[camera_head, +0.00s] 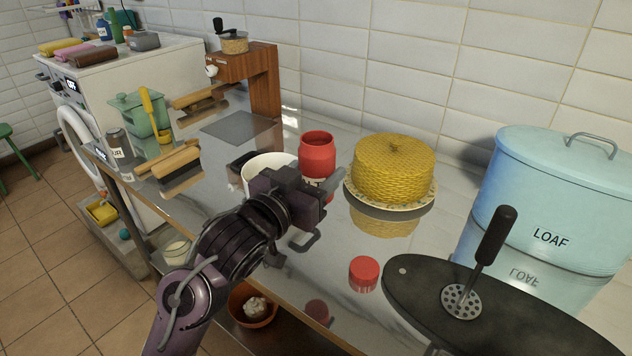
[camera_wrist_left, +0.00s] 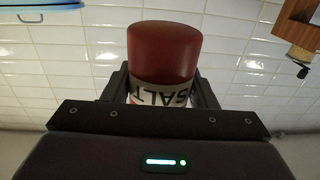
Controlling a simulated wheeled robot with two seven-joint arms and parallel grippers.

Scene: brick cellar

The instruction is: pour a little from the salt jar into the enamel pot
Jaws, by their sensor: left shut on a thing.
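The gripper hides the pot's front and the jar's lower part. In the left wrist view the jar (camera_wrist_left: 163,52) sits between the fingers, its SALT lettering inverted. I cannot tell the jar's exact tilt or its height over the counter. A red lid (camera_head: 364,273) lies on the counter in front. My right gripper is not in view.
A yellow woven cover (camera_head: 393,168) on a plate stands right of the jar. A blue LOAF bin (camera_head: 550,220) and a dark oval board (camera_head: 420,283) with a masher (camera_head: 482,265) are farther right. A wooden mill stand (camera_head: 262,85) rises behind the pot.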

